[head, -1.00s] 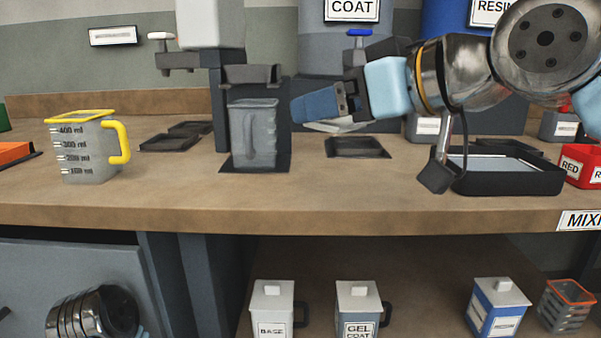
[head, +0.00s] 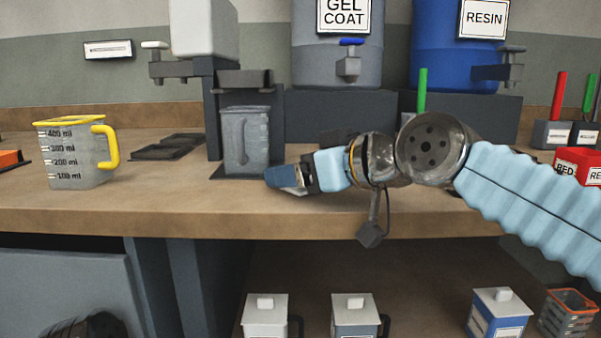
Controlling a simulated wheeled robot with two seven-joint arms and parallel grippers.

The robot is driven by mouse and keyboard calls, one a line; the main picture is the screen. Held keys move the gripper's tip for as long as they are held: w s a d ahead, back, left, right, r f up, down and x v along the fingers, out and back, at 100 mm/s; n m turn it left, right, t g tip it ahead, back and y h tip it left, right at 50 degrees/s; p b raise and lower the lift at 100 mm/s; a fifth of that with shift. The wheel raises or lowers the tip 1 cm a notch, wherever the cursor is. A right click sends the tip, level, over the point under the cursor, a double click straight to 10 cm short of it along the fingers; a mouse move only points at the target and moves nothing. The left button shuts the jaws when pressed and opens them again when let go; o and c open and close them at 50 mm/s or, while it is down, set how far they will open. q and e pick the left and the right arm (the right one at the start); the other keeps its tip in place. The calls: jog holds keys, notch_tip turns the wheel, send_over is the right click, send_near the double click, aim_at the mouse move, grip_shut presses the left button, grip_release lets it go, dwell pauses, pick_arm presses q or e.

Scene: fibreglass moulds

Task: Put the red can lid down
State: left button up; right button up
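My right gripper (head: 287,177) reaches in from the right, low over the front of the bench, with its dark blue fingers pointing left. I see the fingers side-on, so I cannot tell if they are open or shut. A thin pale edge shows under the fingertips; I cannot tell if it is a lid. The red can (head: 577,166), labelled RED, stands at the right edge and is cut off by the frame. I cannot make out a red can lid for certain.
A grey jug (head: 246,140) stands under a dispenser left of my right gripper. A yellow-rimmed measuring jug (head: 78,155) stands at the left. Gel coat (head: 337,60) and resin (head: 453,60) drums stand behind. Lidded containers (head: 265,317) fill the lower shelf. The bench front (head: 150,205) is clear.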

jog(key=shift+f, duration=0.2)
jog(key=o, duration=1)
jog(key=shift+r, duration=0.1)
jog(key=shift+o, duration=0.2)
jog(key=shift+r, duration=0.2)
jog(key=v, duration=1.1)
jog(key=shift+s+d+r, duration=0.2)
jog(key=shift+s+d, duration=0.1)
